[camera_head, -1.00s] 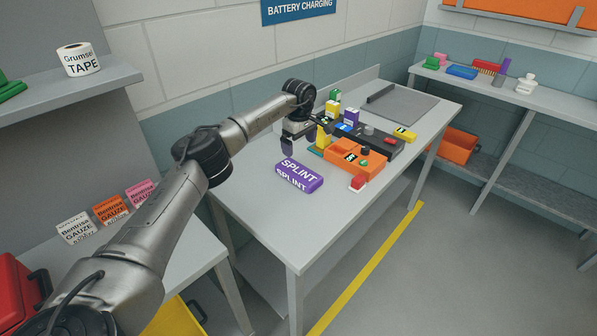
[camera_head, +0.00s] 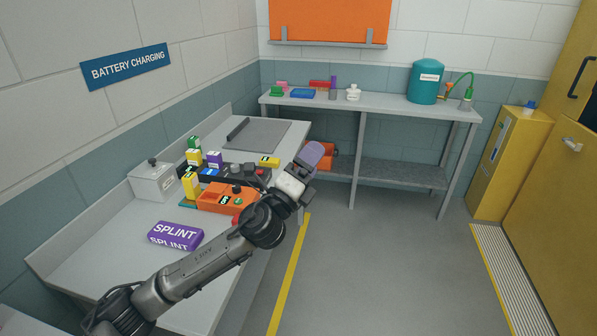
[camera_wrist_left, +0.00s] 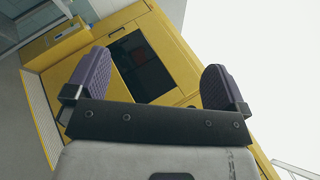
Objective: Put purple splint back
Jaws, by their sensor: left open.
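The purple splint (camera_head: 175,235), a box with white SPLINT lettering, lies on the near part of the grey workbench (camera_head: 120,255) in the head view. My left gripper (camera_head: 311,156) is raised over the aisle to the right of the bench, well away from the splint. In the left wrist view its two purple finger pads (camera_wrist_left: 152,80) stand wide apart with nothing between them. That view faces a yellow cabinet (camera_wrist_left: 60,55), and the splint does not show there. My right gripper is not in view.
An orange charger unit (camera_head: 240,200) and several small coloured boxes stand on the bench behind the splint. A white lidded box (camera_head: 152,183) is by the wall. A back bench (camera_head: 385,108) holds a teal container (camera_head: 425,85). The floor right of the yellow line is clear.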

